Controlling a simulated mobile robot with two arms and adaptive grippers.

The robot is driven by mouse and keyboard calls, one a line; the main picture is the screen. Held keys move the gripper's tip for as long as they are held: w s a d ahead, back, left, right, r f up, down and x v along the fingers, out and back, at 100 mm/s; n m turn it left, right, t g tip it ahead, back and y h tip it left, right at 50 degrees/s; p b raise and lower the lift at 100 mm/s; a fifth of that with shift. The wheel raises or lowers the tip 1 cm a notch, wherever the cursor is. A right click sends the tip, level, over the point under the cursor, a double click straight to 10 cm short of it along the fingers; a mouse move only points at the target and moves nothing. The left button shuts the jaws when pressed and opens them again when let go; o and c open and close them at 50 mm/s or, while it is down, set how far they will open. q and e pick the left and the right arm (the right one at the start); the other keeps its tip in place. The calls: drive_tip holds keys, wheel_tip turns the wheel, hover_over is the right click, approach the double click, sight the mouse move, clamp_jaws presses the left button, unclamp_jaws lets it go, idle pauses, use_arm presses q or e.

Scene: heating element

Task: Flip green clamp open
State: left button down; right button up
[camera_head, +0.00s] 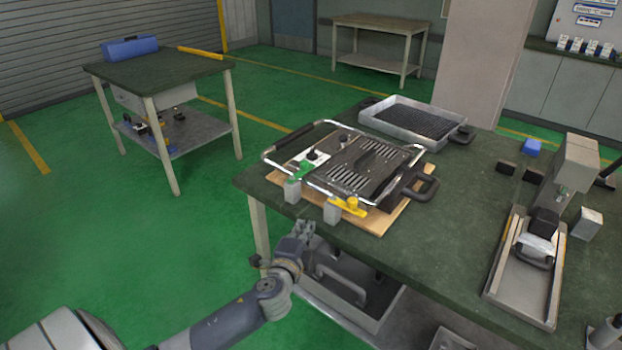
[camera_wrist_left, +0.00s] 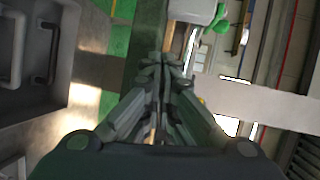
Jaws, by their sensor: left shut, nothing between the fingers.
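The green clamp (camera_head: 300,171) sits at the left front corner of the heating element (camera_head: 360,165), above a grey block. A yellow clamp (camera_head: 349,207) sits to its right, along the front edge. My left gripper (camera_head: 303,229) is in front of the table edge, below and apart from the green clamp. Its fingers are shut and empty. In the left wrist view the gripper (camera_wrist_left: 160,65) shows closed fingers, with a green part (camera_wrist_left: 221,17) of the clamp at the top, beside a pale block. My right gripper is not in view.
The heating element rests on a wooden board (camera_head: 385,222) on the dark green table (camera_head: 440,235). A metal tray (camera_head: 405,121) stands behind it. A metal fixture (camera_head: 525,268) stands at the right. Grey bins (camera_head: 350,290) sit on the shelf below the table.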

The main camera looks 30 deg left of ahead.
sight(301, 169)
use_arm(q)
wheel_tip(301, 169, up, 8)
drive_tip(key=m+t, duration=0.1)
drive_tip(key=t, duration=0.1)
drive_tip(key=shift+w+d, duration=0.25)
drive_tip(key=shift+d, duration=0.15)
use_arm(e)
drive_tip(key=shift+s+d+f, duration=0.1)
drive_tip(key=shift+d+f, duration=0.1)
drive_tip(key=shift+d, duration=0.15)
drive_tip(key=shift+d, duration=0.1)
use_arm(q)
drive_tip(key=x, duration=1)
drive_tip(key=shift+w+a+p, duration=0.15)
drive_tip(key=shift+p, duration=0.2)
drive_tip(key=shift+w+a, duration=0.35)
drive_tip(key=shift+a, duration=0.55)
drive_tip(key=shift+w+a, duration=0.35)
drive_tip(key=shift+a, duration=0.5)
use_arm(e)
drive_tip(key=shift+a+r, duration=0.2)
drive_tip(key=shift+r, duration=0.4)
